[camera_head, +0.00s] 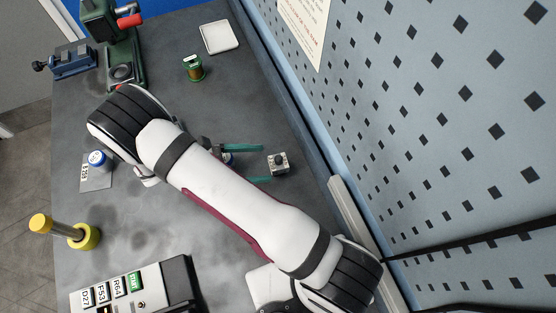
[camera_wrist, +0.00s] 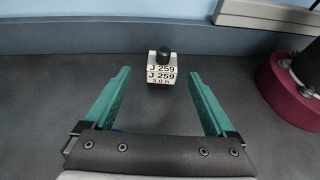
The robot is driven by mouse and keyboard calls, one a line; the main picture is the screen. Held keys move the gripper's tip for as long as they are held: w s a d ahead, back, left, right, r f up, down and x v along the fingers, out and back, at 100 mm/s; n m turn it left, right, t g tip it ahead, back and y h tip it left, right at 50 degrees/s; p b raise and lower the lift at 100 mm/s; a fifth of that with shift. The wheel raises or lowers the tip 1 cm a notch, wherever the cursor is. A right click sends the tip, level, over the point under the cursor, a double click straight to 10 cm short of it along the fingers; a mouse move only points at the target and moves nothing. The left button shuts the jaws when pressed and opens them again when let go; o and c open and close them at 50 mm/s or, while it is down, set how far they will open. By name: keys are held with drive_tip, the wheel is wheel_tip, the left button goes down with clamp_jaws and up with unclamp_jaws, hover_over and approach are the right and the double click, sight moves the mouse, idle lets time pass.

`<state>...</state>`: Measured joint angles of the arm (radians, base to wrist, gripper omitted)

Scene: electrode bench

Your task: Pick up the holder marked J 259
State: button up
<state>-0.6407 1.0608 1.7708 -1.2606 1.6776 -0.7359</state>
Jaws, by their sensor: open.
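The holder marked J 259 (camera_wrist: 161,73) is a small pale block with a black knob on top. Its white labels face the wrist camera; J 259 shows on two of them, and smaller print below is hard to read. It stands upright on the dark bench and also shows in the head view (camera_head: 279,164). My gripper (camera_head: 265,164) is open and empty. Its two green fingers point at the holder, one to each side of its line, with the holder at or just beyond the tips. The fingers (camera_wrist: 160,72) do not appear to touch it.
A pegboard wall (camera_head: 440,110) rises behind the holder. A green spool-like can (camera_head: 194,69) and a white tray (camera_head: 220,37) stand farther off. Bench around the holder is clear.

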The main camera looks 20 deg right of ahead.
sight(270, 164)
drive_tip(key=x, duration=0.6)
drive_tip(key=shift+s, duration=0.15)
clamp_jaws()
